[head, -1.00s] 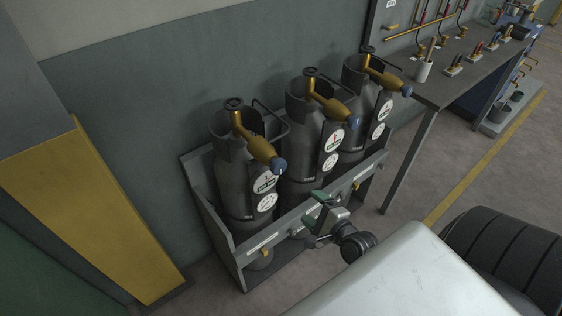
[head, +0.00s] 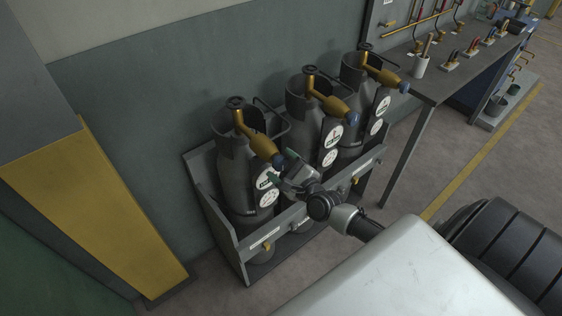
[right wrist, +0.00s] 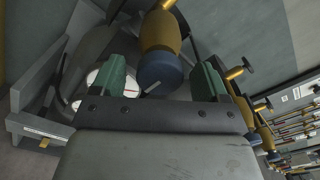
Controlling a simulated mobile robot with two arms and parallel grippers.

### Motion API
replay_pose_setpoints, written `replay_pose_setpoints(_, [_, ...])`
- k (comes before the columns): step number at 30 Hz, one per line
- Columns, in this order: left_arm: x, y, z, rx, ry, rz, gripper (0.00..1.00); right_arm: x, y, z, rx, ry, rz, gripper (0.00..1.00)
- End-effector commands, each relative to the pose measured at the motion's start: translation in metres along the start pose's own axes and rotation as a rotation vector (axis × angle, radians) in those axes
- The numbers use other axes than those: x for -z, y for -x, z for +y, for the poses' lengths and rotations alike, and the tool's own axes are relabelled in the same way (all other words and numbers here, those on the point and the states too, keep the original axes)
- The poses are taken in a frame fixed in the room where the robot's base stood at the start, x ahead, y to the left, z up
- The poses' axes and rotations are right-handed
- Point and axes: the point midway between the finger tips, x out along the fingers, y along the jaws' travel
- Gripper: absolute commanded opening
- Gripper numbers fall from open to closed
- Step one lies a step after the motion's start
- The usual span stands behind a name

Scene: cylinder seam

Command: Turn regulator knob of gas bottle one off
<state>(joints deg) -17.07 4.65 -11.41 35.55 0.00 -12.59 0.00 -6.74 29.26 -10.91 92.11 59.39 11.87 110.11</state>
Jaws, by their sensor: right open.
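Three grey gas bottles stand in a row in a rack, each with a brass regulator ending in a blue knob. My right gripper (head: 282,169) is open at the regulator of the left bottle (head: 233,182). Its blue knob (head: 277,159) is partly hidden by the gripper in the head view. In the right wrist view the blue knob (right wrist: 160,70), with a pale pointer mark, lies between the two green fingers of the gripper (right wrist: 163,76), with gaps on both sides. I cannot read the bottle numbers for certain. My left gripper is out of view.
The middle bottle (head: 300,150) and right bottle (head: 356,120) stand close beside. A yellow and grey cabinet (head: 110,225) stands at the left. A workbench (head: 440,85) with tools is at the right.

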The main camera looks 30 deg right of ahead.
Motion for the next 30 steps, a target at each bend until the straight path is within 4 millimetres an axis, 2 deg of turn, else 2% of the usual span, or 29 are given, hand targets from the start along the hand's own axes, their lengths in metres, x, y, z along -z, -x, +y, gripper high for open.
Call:
replay_pose_setpoints(4, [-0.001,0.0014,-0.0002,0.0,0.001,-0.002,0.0,-0.0004,-0.0079,-0.0002,0.0,0.001,0.0,0.75])
replay_pose_setpoints(12, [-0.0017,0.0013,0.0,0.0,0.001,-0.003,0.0,0.0001,-0.0088,0.0003,-0.001,0.001,0.0,0.75])
replay_pose_setpoints(14, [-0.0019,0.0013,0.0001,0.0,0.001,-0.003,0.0,0.0001,-0.0087,0.0002,-0.001,0.001,0.0,0.68])
replay_pose_setpoints(22, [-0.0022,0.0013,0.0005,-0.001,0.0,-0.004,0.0,0.0001,-0.0086,0.0002,0.0,0.001,0.0,0.26])
replay_pose_setpoints(30, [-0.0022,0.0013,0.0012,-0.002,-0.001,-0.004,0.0,0.0001,-0.0085,0.0002,0.0,0.027,0.0,0.26])
